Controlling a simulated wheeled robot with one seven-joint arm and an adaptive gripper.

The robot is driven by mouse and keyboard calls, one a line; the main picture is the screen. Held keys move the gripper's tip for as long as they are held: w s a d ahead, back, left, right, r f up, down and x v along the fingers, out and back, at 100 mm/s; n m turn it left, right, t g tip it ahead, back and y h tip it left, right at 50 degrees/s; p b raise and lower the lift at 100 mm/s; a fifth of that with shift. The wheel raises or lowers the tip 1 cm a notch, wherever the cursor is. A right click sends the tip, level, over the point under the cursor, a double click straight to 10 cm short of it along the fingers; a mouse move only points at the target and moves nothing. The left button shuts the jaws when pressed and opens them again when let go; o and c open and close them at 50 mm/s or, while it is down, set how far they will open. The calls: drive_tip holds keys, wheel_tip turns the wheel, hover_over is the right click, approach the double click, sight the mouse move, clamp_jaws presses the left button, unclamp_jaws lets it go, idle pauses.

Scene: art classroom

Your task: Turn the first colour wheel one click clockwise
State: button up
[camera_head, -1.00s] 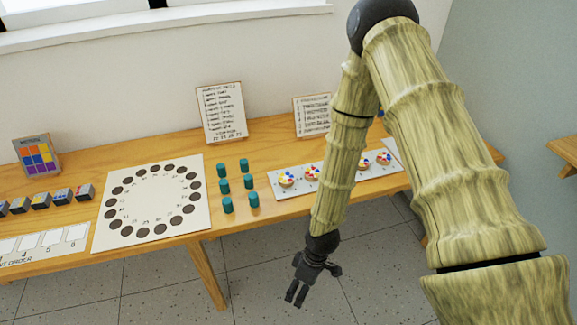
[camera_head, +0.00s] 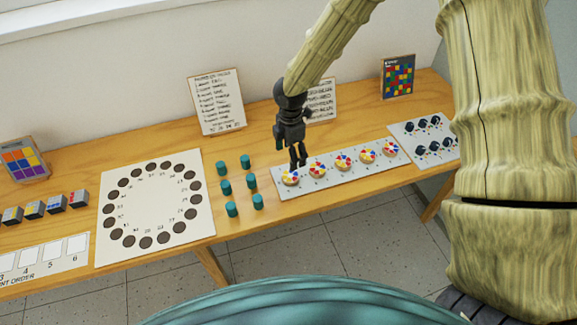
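A grey-white strip (camera_head: 326,187) on the wooden table bears a row of several round colour wheels with coloured sectors. The leftmost wheel (camera_head: 290,179) is at the strip's left end. My gripper (camera_head: 298,164) points down just above and behind this wheel, and its fingertips overlap the wheel's far edge in the picture. I cannot tell whether they touch it. The two dark fingers look close together, with a thin gap hard to judge.
Several teal cylinders (camera_head: 227,187) stand left of the strip. Beyond them lies a white board (camera_head: 153,207) with a ring of dark discs. A panel with dark knobs (camera_head: 424,141) lies to the right. A text card (camera_head: 216,103) and another card (camera_head: 321,101) stand behind.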

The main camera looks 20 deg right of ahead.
sight(290, 175)
wheel_tip(290, 175, down, 6)
drive_tip(key=shift+s+p, duration=0.15)
drive_tip(key=shift+p, duration=0.8)
drive_tip(key=shift+s+f, duration=0.25)
drive_tip(key=shift+f, duration=0.45)
drive_tip(key=shift+f+p, duration=0.55)
drive_tip(key=shift+f, duration=0.65)
drive_tip(key=shift+w+a, duration=0.1)
drive_tip(key=shift+c, duration=0.4)
drive_tip(key=c, duration=0.9)
